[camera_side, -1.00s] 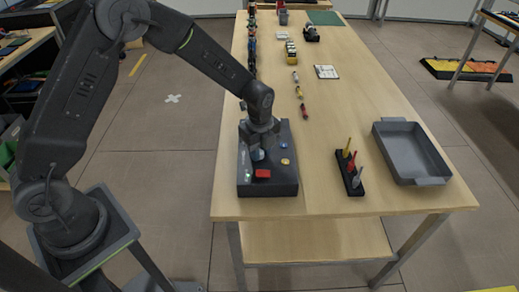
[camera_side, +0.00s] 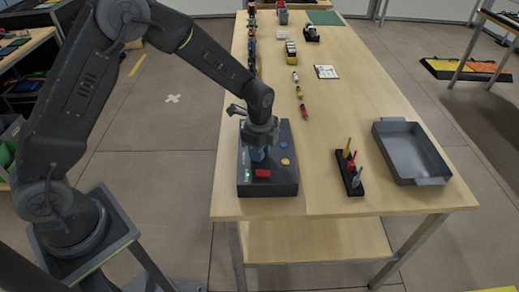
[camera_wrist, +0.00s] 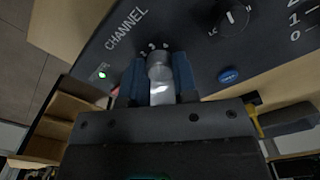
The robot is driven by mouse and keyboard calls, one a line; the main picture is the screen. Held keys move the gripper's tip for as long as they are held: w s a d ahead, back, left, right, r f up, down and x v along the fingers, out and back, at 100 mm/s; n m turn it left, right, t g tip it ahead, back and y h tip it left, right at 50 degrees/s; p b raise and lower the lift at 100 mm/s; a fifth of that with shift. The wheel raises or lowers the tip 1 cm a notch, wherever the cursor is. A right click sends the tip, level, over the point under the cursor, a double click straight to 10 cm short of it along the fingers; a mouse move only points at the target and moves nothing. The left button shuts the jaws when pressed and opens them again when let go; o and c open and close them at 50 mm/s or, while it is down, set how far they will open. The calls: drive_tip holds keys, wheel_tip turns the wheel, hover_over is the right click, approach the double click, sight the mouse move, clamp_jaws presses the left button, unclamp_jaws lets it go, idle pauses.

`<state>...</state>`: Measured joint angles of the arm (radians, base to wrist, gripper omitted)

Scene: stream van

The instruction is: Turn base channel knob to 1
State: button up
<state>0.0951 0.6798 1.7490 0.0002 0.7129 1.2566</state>
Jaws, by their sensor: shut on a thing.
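The dark control box (camera_side: 284,182) lies on the near left end of the wooden table. My gripper (camera_side: 258,154) points down at its top. In the wrist view my gripper's blue fingers (camera_wrist: 160,68) are shut on a grey channel knob (camera_wrist: 160,90), one finger on each side. The word CHANNEL (camera_wrist: 127,28) is printed on the panel beside it. Small numbers show just past the knob, a 3 among them; the rest of the dial is hidden by the fingers. I cannot tell for sure which number the knob points to.
The panel also has a second black knob (camera_wrist: 234,18), a blue button (camera_wrist: 229,76), a lit indicator (camera_wrist: 102,74), a red block-shaped button (camera_side: 263,173) and a yellow round part (camera_side: 285,162). A peg stand (camera_side: 350,182) and a grey tray (camera_side: 408,165) stand to the right.

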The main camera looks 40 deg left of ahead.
drive_tip(key=n, duration=0.4)
drive_tip(key=shift+n, duration=0.3)
drive_tip(key=n, duration=1)
drive_tip(key=shift+r+n, duration=0.1)
drive_tip(key=shift+n, duration=2.2)
drive_tip(key=shift+w, duration=0.1)
drive_tip(key=o, duration=0.9)
drive_tip(key=shift+o, duration=0.2)
wheel_tip(320, 180, up, 14)
